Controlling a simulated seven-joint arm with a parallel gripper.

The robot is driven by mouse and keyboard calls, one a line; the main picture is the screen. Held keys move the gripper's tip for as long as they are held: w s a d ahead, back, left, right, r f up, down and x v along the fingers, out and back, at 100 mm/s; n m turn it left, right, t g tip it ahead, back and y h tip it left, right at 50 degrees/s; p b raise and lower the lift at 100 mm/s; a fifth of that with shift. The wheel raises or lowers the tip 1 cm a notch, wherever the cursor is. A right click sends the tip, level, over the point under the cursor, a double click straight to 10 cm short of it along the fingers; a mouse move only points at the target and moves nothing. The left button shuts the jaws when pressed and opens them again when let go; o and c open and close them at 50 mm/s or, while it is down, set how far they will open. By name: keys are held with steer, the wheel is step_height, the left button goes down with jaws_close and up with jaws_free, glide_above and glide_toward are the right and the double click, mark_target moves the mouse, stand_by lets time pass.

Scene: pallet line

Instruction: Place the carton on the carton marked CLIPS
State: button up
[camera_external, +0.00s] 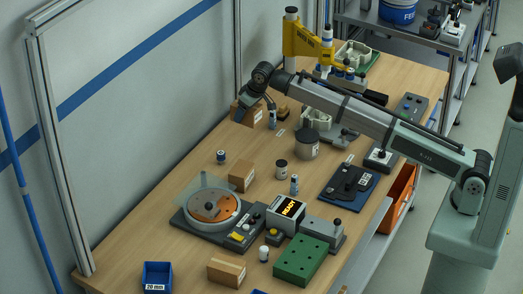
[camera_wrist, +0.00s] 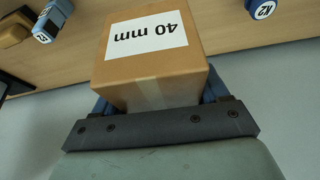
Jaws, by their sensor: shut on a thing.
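My gripper (camera_wrist: 157,98) is shut on a brown carton (camera_wrist: 150,68) with a white label reading "40 mm", upside down in the wrist view. In the external view my gripper (camera_external: 256,98) and the held carton (camera_external: 244,112) are at the far left part of the bench. I cannot tell how far above the bench the carton is. One other carton (camera_external: 241,177) stands mid-bench behind the orange turntable. Another carton (camera_external: 226,271) is at the near end of the bench. Their labels are too small to read, so I cannot tell which is marked CLIPS.
A turntable with a clear guard (camera_external: 213,206), a lit display box (camera_external: 287,213) and a green block (camera_external: 301,261) fill the near bench. Dark canisters (camera_external: 307,144) and a small bottle (camera_external: 272,119) stand near my gripper. A blue bin (camera_external: 158,275) sits at the near left.

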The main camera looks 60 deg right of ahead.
steer(key=s+a+r+n, duration=0.1)
steer(key=s+a+r, duration=0.1)
steer(key=a, duration=0.5)
steer(key=s+a+r+n, duration=0.1)
steer(key=a+r, duration=0.1)
steer(key=a, duration=0.5)
step_height(320, 180, up, 3)
steer(key=n+y, duration=0.1)
glide_above(234, 168)
steer(key=w+d, duration=0.1)
steer(key=d, duration=0.1)
steer(key=shift+s+a+f+n+y, duration=0.2)
steer(key=shift+s+f+n, duration=0.2)
steer(key=shift+f, duration=1.25)
steer(key=shift+s+a+f+n+y, duration=0.2)
steer(key=shift+s+f, duration=0.25)
steer(key=shift+f, duration=1.25)
steer(key=shift+s+a+f+n+y, duration=0.15)
steer(key=shift+s+f+n, duration=0.3)
steer(key=shift+f, duration=1.2)
steer(key=o, duration=1.5)
steer(key=shift+f, duration=0.15)
steer(key=shift+c, duration=0.2)
steer(key=v, duration=1.2)
steer(key=shift+r, duration=0.2)
